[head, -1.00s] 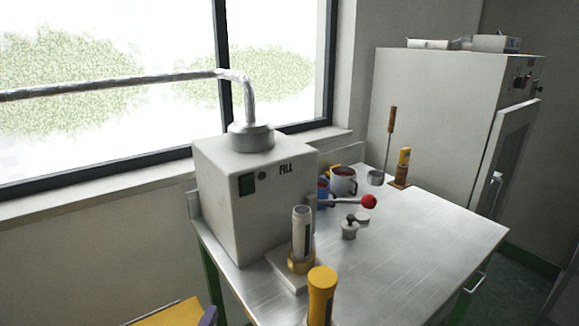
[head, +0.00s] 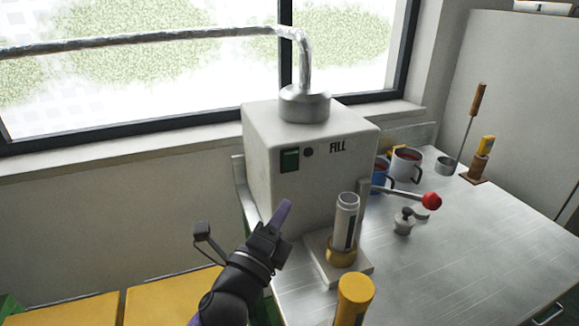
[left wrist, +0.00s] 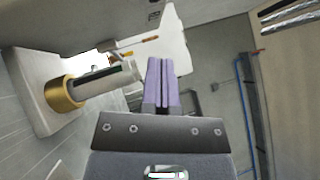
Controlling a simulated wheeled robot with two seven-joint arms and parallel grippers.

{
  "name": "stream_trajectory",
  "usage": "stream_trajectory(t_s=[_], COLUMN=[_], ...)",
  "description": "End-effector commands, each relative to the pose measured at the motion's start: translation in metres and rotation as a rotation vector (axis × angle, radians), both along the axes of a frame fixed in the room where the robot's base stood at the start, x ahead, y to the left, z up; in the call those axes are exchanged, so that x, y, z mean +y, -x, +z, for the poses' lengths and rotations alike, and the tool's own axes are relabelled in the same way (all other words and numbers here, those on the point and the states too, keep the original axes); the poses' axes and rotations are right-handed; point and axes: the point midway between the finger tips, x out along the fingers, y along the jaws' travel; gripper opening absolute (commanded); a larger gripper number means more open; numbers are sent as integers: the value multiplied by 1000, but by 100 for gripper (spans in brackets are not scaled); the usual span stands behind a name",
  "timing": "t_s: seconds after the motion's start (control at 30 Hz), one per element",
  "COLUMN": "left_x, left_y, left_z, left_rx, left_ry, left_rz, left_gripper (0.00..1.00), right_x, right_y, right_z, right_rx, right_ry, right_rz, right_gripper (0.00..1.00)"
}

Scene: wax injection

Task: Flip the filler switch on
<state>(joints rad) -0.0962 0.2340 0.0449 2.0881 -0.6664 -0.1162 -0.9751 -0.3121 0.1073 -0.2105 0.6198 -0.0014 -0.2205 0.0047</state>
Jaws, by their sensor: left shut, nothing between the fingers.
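The filler (head: 320,185) is a white box marked FILL on the metal table. Its switch (head: 290,160) is a dark green rocker at the upper left of the front face, beside a small dark round lamp (head: 308,152). I cannot tell which way the rocker is tipped. My left gripper (head: 284,212) is in front of the box, below the switch and apart from it, fingers pointing up. It is shut and empty; its purple fingers (left wrist: 163,82) lie together in the left wrist view. The switch does not show in that view. My right gripper is not in view.
A pale tube in a brass holder (head: 341,252) stands right of my left gripper. A yellow-capped tool (head: 354,292) is in front. A red-knobbed lever (head: 431,201) juts right from the filler. Mugs (head: 406,165) stand behind. Space left of the box is open.

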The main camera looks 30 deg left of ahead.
Motion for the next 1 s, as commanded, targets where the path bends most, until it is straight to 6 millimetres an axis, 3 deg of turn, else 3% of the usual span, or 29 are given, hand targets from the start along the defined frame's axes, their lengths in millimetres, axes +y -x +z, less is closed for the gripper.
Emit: stream_trajectory(t_s=[0.23, 0.4, 0.9, 1.0], left_x=[1, 18, 29, 29], left_y=[-52, -72, -81, -82], left_z=[16, 27, 32, 38], left_rx=[-2, 0, 2, 15], left_ry=[-2, -5, 1, 16], left_rz=[1, 2, 0, 0], left_gripper=[0, 0, 0, 0], right_x=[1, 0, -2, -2], right_y=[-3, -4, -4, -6], right_z=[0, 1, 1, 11], right_rx=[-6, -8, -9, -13], right_ry=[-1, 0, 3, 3], right_rz=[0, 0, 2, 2], right_gripper=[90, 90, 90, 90])
